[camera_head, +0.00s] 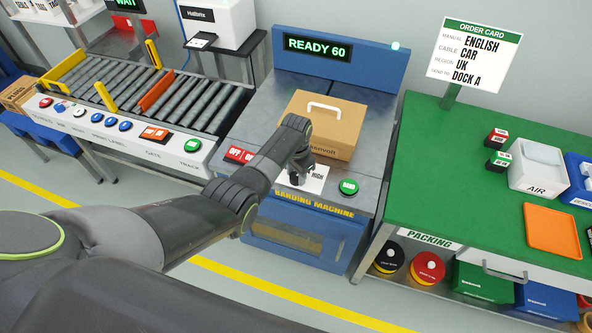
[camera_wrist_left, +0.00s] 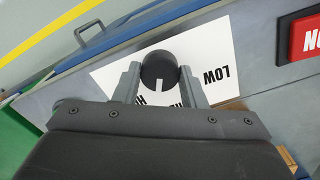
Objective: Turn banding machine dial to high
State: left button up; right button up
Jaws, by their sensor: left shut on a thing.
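In the left wrist view the round black dial (camera_wrist_left: 158,68) sits on the white label (camera_wrist_left: 212,45), where LOW shows at the right. The dial's white mark points down in that view, toward lettering partly covered by my fingers; I cannot tell exactly which setting it meets. My left gripper (camera_head: 298,178) is over the dial with a finger on each side, shut on it. In the head view it hides most of the dial. My right gripper is out of view.
A cardboard box (camera_head: 325,130) with a white handle lies on the machine behind my gripper. Red buttons (camera_head: 240,155) are left of the dial and a green button (camera_head: 348,187) is right. The display (camera_head: 317,47) reads READY 60. A green packing table (camera_head: 480,200) stands at right.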

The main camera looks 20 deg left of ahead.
aim_at(296, 176)
pick_arm(q)
jog(key=shift+w+m+p, duration=0.1)
jog(key=shift+m+p, duration=0.35)
jog(key=shift+m, duration=1.15)
jog(key=o, duration=1)
jog(key=shift+r, duration=0.1)
jog(key=shift+r, duration=0.3)
notch_tip(296, 176, up, 17)
jog(key=shift+f+p, duration=0.15)
jog(key=shift+p, duration=0.25)
jog(key=shift+f, duration=0.1)
